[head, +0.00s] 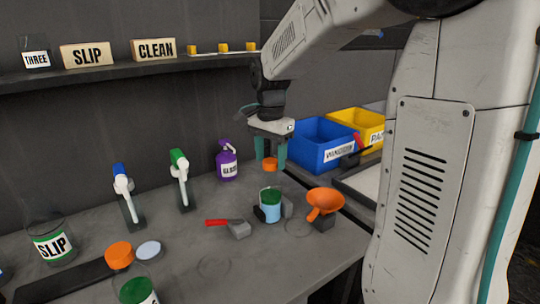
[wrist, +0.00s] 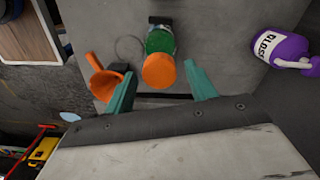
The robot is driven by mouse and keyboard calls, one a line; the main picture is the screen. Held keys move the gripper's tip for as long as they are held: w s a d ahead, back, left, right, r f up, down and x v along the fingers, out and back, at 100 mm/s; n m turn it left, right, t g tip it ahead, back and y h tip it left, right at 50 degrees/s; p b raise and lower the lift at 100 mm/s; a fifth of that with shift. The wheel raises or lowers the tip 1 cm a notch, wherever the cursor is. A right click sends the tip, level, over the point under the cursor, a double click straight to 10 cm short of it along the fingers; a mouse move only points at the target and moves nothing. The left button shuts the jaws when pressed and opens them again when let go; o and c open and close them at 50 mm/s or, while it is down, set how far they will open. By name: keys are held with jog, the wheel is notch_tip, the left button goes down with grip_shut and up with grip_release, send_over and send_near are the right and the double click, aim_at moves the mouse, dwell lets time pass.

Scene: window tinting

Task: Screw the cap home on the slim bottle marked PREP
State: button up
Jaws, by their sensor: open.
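A clear bottle with green contents (head: 271,198) stands upright near the table's front right; no PREP lettering is readable on it. It shows in the wrist view as a green shape (wrist: 160,40), partly hidden behind an orange cap (wrist: 160,71). In the head view this cap (head: 270,164) appears low between the finger tips, above and behind the bottle in the picture. My gripper (head: 270,160) has its teal fingers apart, pointing down. In the wrist view my gripper (wrist: 162,80) shows gaps on both sides of the cap. What supports the cap is unclear.
An orange funnel (head: 323,201) stands right of the bottle, a red-handled tool (head: 229,226) left. A purple bottle (head: 227,163) is at the back. Blue (head: 316,142) and yellow bins (head: 357,122) stand right. Another orange cap (head: 120,255) lies near a SLIP jar (head: 54,246).

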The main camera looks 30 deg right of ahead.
jog(key=n, duration=1)
jog(key=shift+n, duration=0.3)
jog(key=c, duration=1.1)
jog(key=shift+o, duration=0.2)
jog(key=m, duration=1.3)
jog(key=shift+m, duration=0.4)
jog(key=o, duration=1.1)
